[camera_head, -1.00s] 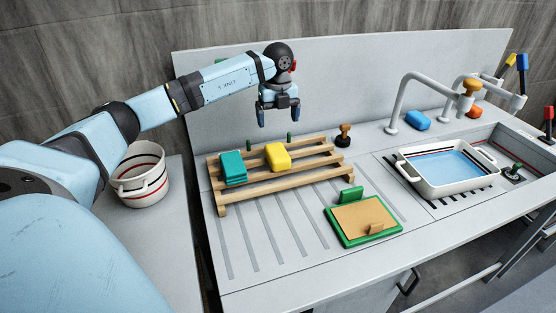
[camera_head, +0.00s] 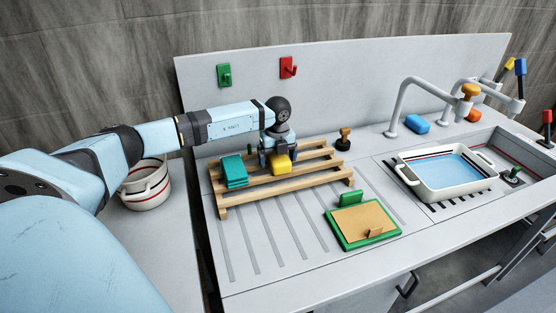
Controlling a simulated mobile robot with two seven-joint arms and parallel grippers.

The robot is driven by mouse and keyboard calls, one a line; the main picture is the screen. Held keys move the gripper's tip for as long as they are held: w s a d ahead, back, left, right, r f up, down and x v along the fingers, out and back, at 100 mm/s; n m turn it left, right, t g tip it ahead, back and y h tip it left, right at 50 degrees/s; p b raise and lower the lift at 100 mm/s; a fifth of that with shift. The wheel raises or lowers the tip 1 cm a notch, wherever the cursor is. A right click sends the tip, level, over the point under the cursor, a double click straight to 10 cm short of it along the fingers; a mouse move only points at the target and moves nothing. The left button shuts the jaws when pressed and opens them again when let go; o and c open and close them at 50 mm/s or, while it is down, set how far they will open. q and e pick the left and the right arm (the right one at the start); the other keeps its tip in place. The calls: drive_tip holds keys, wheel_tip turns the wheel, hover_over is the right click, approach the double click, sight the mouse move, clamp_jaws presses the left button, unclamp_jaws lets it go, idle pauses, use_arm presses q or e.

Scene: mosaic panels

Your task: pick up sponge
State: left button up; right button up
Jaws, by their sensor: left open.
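A yellow sponge (camera_head: 281,165) lies on the wooden slatted rack (camera_head: 247,194) on the counter. My left gripper (camera_head: 277,159) is down at the yellow sponge, its open fingers pointing downward around or just beside it; I cannot tell whether they touch it. Part of the sponge is hidden behind the gripper. A teal sponge-like block (camera_head: 234,172) lies on the rack to the left, apart from the gripper. A blue sponge-like block (camera_head: 416,124) lies near the tap at the back. My right gripper is not in view.
A green-framed board (camera_head: 363,223) lies in front of the rack. A white basin of water (camera_head: 446,173) stands at the right beside the tap (camera_head: 402,96). A striped pot (camera_head: 147,186) is at the left. Red (camera_head: 288,67) and green (camera_head: 224,75) hooks are on the back panel.

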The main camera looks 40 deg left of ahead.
use_arm(q)
drive_tip(key=c, duration=1)
drive_tip(key=shift+r, duration=0.1)
wheel_tip(320, 180, up, 20)
drive_tip(key=shift+f+b, duration=0.1)
drive_tip(key=shift+b, duration=0.2)
